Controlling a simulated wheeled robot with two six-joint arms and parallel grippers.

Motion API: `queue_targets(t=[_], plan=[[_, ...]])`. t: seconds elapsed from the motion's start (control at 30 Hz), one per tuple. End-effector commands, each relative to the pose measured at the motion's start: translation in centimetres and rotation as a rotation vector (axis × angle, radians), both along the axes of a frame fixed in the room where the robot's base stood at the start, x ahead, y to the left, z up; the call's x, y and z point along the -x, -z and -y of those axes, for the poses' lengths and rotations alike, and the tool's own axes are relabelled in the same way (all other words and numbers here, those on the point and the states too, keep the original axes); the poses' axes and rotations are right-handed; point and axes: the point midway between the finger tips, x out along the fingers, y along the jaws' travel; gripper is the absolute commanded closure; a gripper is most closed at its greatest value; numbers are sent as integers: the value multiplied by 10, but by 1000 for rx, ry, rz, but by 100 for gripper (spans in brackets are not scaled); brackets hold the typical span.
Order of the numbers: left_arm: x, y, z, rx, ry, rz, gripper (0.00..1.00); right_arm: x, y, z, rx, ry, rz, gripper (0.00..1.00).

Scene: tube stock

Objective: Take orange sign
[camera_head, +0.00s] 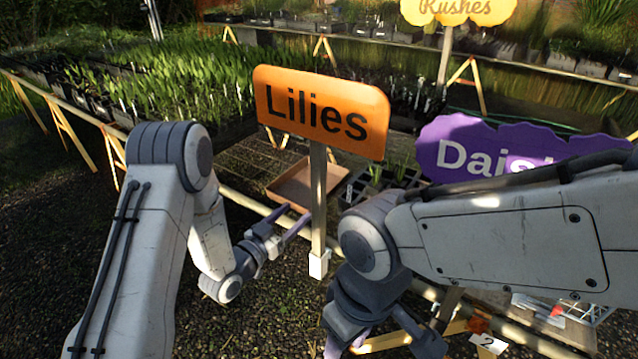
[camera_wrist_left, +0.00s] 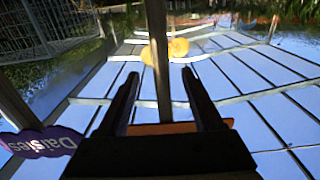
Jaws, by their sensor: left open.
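The orange sign (camera_head: 322,110) reads "Lilies" and stands upright on a thin wooden post (camera_head: 318,195) with a white block (camera_head: 319,264) at its foot. My left gripper (camera_head: 288,220) is open just left of the post, below the board, its fingers pointing towards the post. In the left wrist view, the post (camera_wrist_left: 158,60) runs between the two fingers (camera_wrist_left: 165,85); I cannot tell whether they touch it. A strip of orange (camera_wrist_left: 165,128) shows there, mostly hidden behind the gripper. My right gripper (camera_head: 383,332) is low and empty, its fingers apart.
A purple "Daisies" sign (camera_head: 450,140) stands to the right, partly hidden by my right arm. A yellow "Rushes" sign (camera_head: 460,10) is at the back. A brown tray (camera_head: 290,187) lies behind the post. Benches of potted plants (camera_head: 190,85) fill the back; gravel lies in front.

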Motion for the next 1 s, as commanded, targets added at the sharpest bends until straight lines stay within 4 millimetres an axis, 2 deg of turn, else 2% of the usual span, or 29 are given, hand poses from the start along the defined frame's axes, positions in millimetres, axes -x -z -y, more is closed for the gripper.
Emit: queue_targets(t=[0.17, 0.5, 0.6, 0.8, 1.0], plan=[[-14, -1, 11, 2, 3, 5, 32, 0, -3, 0, 0, 0, 0, 50], [-54, -1, 41, 1, 2, 3, 32, 0, -7, 0, 0, 0, 0, 50], [-64, 2, 48, 1, 1, 4, 32, 0, 2, 0, 0, 0, 0, 50], [-76, 1, 56, 0, 0, 2, 32, 0, 7, 0, 0, 0, 0, 50], [-79, 0, 57, 1, -1, 1, 32, 0, 8, 0, 0, 0, 0, 50]])
